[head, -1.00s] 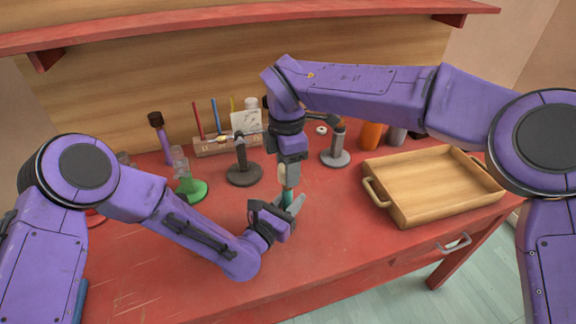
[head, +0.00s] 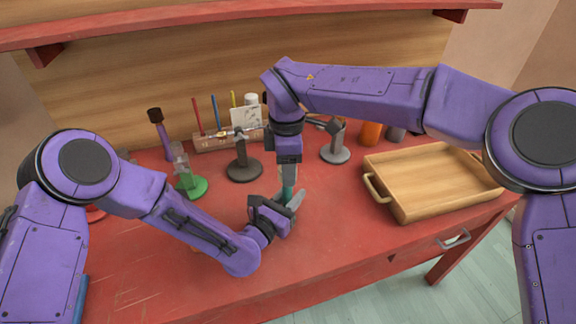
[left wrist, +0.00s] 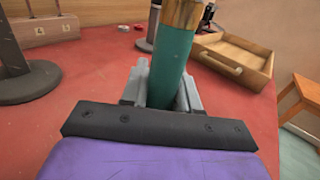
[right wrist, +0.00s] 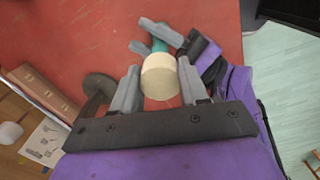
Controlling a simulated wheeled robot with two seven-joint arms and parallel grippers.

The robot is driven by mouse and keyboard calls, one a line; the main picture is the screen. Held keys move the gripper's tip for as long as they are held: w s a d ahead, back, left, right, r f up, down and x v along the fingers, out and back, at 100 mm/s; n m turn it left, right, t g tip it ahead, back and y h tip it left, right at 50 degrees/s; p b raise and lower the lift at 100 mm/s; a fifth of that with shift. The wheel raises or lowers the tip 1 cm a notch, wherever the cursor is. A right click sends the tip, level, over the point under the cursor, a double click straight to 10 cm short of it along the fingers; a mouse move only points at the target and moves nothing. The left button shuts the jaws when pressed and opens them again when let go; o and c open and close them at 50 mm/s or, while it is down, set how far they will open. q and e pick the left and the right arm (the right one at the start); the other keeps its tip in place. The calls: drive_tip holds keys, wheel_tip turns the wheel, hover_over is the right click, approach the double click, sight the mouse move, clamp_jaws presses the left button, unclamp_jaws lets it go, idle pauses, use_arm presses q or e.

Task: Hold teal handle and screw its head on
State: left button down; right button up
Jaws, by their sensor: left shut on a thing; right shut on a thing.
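The teal handle (head: 288,192) stands about upright above the table. My left gripper (head: 289,207) is shut around it; the left wrist view shows the teal shaft (left wrist: 169,65) between the fingers (left wrist: 162,90). A tan, wood-like part (left wrist: 182,13) sits directly on top of the teal. In the right wrist view, the pale cream head (right wrist: 160,76) is between the fingers of my right gripper (right wrist: 160,88), which points down from above and is shut on it. Head and handle look lined up and touching. How far the thread is engaged is hidden.
A wooden tray (head: 374,186) stands at the right. Dark round-based stands (head: 243,171) (head: 335,154) are behind the grippers. A green-based stand (head: 191,187) and a purple-handled mallet (head: 161,134) are at the back left. A wooden rack (head: 205,145) stands at the back.

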drive_tip(key=m, duration=1.3)
drive_tip(key=o, duration=1)
drive_tip(key=shift+o, duration=0.2)
drive_tip(key=shift+r, duration=0.1)
